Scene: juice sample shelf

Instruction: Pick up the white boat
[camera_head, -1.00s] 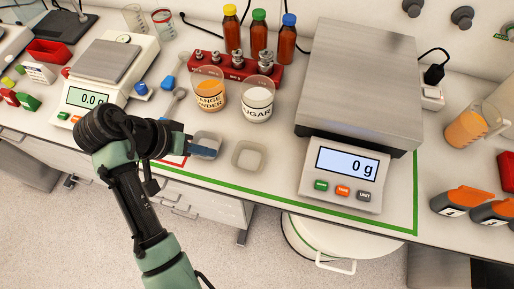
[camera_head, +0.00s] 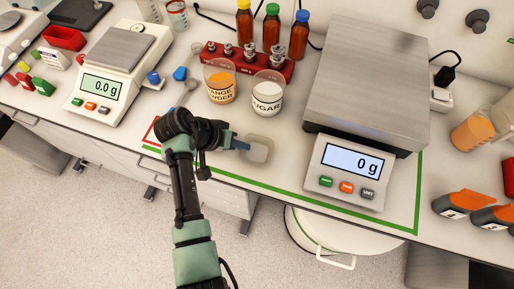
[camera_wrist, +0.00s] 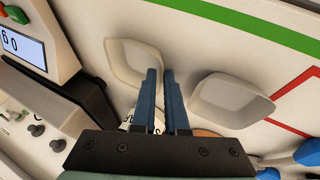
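Two shallow weighing boats lie on the bench. An off-white boat (camera_head: 262,150) is nearer the large scale; it also shows at left in the wrist view (camera_wrist: 122,62). A greyish-white boat (camera_wrist: 232,98) is at right in the wrist view; in the head view my arm mostly hides it. My gripper (camera_wrist: 160,72) has blue fingers pointing at the off-white boat's near-side rim, with a narrow gap between them. In the head view a fingertip overlaps that boat's left edge. I cannot tell whether it touches the rim.
The orange powder beaker (camera_head: 220,86) and sugar beaker (camera_head: 267,96) stand just behind the boats. A large scale (camera_head: 352,162) stands to the right, a smaller scale (camera_head: 100,88) to the left. A red weight rack (camera_head: 240,62) is behind. Green tape (camera_head: 290,205) runs along the front edge.

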